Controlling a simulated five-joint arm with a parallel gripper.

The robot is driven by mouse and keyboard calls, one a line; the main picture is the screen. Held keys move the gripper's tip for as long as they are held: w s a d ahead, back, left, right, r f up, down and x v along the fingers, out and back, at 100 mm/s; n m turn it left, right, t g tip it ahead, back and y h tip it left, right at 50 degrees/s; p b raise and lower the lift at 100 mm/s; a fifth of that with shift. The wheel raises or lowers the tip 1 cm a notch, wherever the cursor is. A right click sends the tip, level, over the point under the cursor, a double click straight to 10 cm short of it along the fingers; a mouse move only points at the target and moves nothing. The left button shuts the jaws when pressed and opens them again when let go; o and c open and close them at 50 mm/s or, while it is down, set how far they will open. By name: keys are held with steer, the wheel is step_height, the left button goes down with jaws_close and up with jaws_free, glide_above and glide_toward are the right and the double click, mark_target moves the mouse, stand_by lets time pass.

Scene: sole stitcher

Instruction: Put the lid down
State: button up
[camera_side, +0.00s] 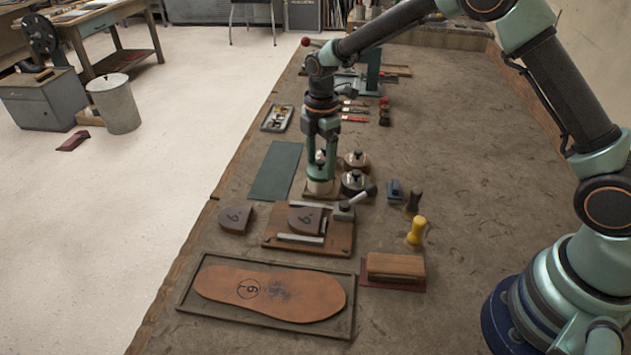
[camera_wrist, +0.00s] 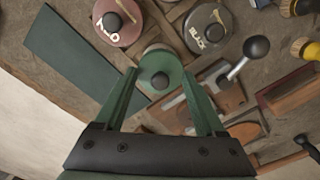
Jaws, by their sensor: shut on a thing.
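My gripper (camera_side: 321,178) points straight down over a small pale pot (camera_side: 320,187) on a wooden base. In the wrist view my gripper's fingers (camera_wrist: 160,74) close from both sides on a round green lid (camera_wrist: 150,66) with a dark knob. A pale rim shows at the lid's far edge. The fingers hide much of the pot and lid in the side view. I cannot tell whether the lid touches the pot.
Two knobbed tins, a red-labelled one (camera_wrist: 117,22) and a black one (camera_wrist: 207,28), stand close by. A clamp fixture (camera_side: 340,234) with a ball-ended lever (camera_side: 357,197) is in front. A green mat (camera_side: 275,171) lies flat to the left.

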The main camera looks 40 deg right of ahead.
mark_target(322, 160)
steer(key=shift+f, duration=0.25)
steer(key=o, duration=1.3)
steer(key=shift+c, duration=0.2)
step_height(322, 160, up, 12)
steer(key=s+d+r+m+t, duration=0.3)
steer(key=s+d+r+m, duration=0.2)
steer(key=s+r+m, duration=0.45)
steer(key=s+d+f+m+t, duration=0.1)
steer(key=s+d+m+t, duration=0.1)
steer(key=s+m, duration=0.6)
steer(key=s, duration=0.2)
steer(key=shift+s+d+f+t, duration=0.15)
steer(key=shift+s+f+t, duration=0.05)
steer(key=shift+s+t, duration=0.15)
steer(key=shift+s+f+m, duration=0.15)
steer(key=shift+s+m, duration=0.05)
steer(key=shift+m, duration=0.05)
steer(key=c, duration=0.6)
